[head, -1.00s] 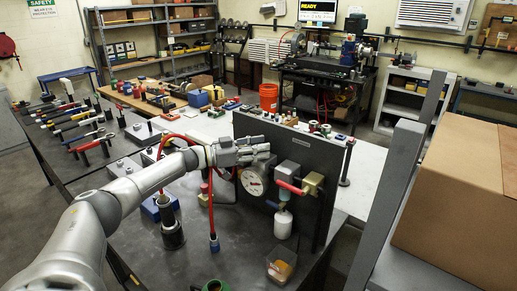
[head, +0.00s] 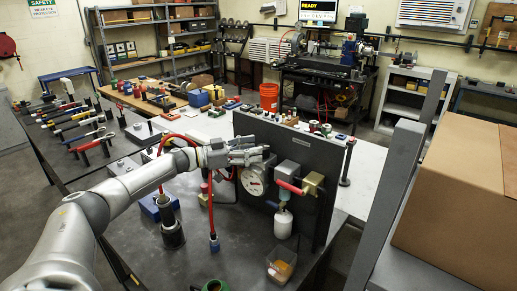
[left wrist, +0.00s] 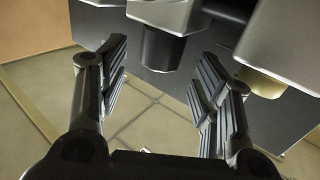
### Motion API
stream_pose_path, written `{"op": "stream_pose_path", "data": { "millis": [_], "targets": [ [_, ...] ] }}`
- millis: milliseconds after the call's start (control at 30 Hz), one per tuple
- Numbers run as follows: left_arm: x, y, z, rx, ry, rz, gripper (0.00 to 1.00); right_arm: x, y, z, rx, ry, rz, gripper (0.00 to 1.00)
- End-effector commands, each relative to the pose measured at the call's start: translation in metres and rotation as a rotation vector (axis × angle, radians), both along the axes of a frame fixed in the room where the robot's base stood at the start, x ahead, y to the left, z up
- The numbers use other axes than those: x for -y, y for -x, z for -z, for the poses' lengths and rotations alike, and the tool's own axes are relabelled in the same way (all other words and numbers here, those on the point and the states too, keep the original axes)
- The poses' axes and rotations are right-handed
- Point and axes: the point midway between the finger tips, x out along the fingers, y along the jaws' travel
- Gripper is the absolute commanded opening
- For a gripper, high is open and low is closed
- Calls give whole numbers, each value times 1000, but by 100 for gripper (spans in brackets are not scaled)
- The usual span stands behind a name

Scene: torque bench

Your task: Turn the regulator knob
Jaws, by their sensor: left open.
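A dark upright panel (head: 325,205) stands on the bench and carries a round white gauge (head: 254,181), a grey block (head: 292,173), a red-handled valve (head: 290,188) and a brass block (head: 312,183). My left gripper (head: 258,153) is in front of the panel, just above the gauge, with its fingers pointing right. In the left wrist view its fingers (left wrist: 155,92) are open and empty. A short black cylinder (left wrist: 160,50), probably the regulator knob, projects from a silver block (left wrist: 165,14) beyond and between them. I cannot make out this knob in the head view. My right gripper is not in view.
A white bowl (head: 283,223) hangs below the valve, and a clear bin (head: 281,264) sits on the bench in front. A red hose (head: 211,205) hangs near my left wrist. Tools lie at the left. A cardboard box (head: 460,205) stands at the right.

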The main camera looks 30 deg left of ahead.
Motion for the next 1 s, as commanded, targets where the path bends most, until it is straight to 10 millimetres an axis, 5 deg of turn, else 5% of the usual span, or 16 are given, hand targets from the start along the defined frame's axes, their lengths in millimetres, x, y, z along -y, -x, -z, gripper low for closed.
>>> {"op": "stream_pose_path", "data": {
  "millis": [400,1000],
  "targets": [
    [-49,64,2,-4,-2,0,58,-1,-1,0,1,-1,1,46],
    [-56,73,0,-1,1,1,58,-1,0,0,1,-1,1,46]
  ]
}}
